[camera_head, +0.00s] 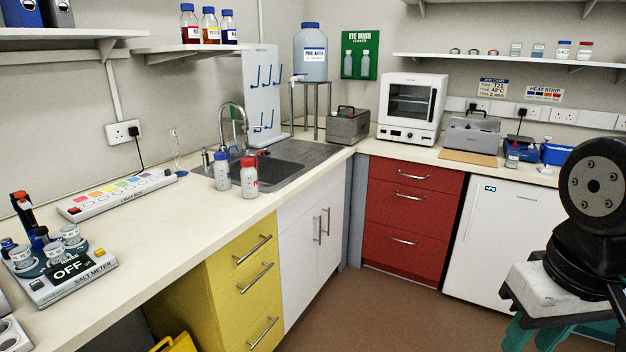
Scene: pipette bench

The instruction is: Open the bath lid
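Two grey boxes with dark top handles show, and I cannot tell for certain which is the bath. One is a light grey unit (471,137) on the right counter, standing at the back of a tan board (468,157); its top looks shut. The other is a darker grey box (347,127) in the corner beside the sink, with a dark handle on its top; it also looks shut. The insides of both are hidden. My gripper is out of view; only a black part of my arm shows at the right edge, far in front of both boxes.
A white oven (411,107) stands between the two boxes. Blue containers (555,153) sit right of the light grey unit. Two wash bottles (249,177) stand by the sink (268,172). A salt meter (70,271) is at left. The brown floor (375,310) ahead is clear.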

